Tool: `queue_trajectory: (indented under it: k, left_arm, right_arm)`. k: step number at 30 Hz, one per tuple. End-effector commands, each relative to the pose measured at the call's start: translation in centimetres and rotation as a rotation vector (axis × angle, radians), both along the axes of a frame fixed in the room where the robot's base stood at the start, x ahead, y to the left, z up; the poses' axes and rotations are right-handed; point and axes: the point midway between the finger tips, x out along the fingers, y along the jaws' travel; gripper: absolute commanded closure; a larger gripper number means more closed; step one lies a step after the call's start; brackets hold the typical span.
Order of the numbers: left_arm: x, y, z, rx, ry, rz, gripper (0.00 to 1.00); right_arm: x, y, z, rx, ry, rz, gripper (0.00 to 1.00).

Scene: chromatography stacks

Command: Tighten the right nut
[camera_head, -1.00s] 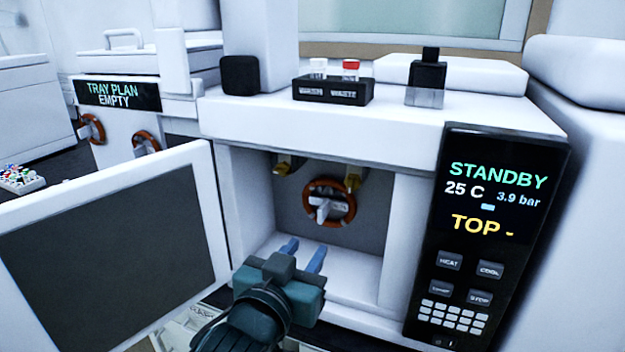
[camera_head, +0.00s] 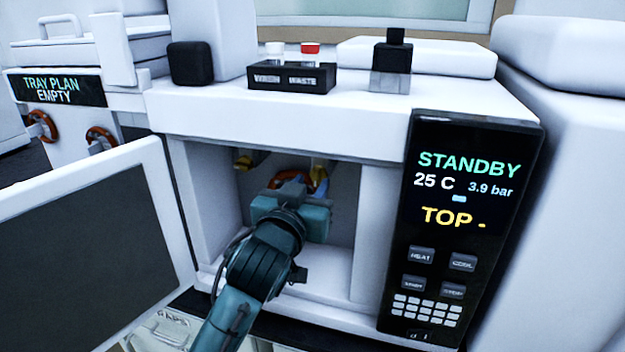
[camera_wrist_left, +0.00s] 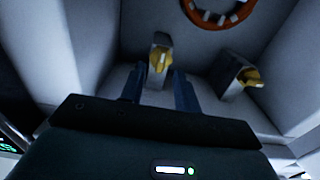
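My left gripper (camera_head: 306,188) reaches into the open compartment, fingers toward its back wall. In the left wrist view the two fingers (camera_wrist_left: 160,84) are apart, one to each side of a yellow nut (camera_wrist_left: 160,60) on a grey fitting. I cannot tell if they touch it. That view looks upside down, so this seems to be the right nut (camera_head: 318,166), partly hidden by the gripper in the head view. The left nut (camera_head: 244,161) hangs from the compartment's ceiling; it also shows in the wrist view (camera_wrist_left: 249,78). My right gripper is not in view.
An orange ring handle (camera_head: 291,177) on the back wall is mostly hidden behind my gripper. The compartment's side walls (camera_head: 378,225) are close on both sides. An open door (camera_head: 85,245) stands at the left.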

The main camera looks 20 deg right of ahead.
Motion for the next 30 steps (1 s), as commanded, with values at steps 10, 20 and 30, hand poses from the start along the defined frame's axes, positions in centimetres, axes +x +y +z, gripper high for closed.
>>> queue_trajectory:
  k: [10, 20, 30]
  left_arm:
    - [1.9, -1.2, 0.0, -0.001, -0.001, 0.000, 0.68]
    - [1.9, -1.2, 0.0, 0.000, 0.000, 0.000, 0.77]
    - [1.9, -1.2, 0.0, 0.000, 0.000, 0.000, 1.00]
  right_arm:
    - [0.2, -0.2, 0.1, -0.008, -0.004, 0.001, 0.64]
    - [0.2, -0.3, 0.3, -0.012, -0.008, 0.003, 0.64]
    - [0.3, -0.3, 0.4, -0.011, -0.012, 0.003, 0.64]
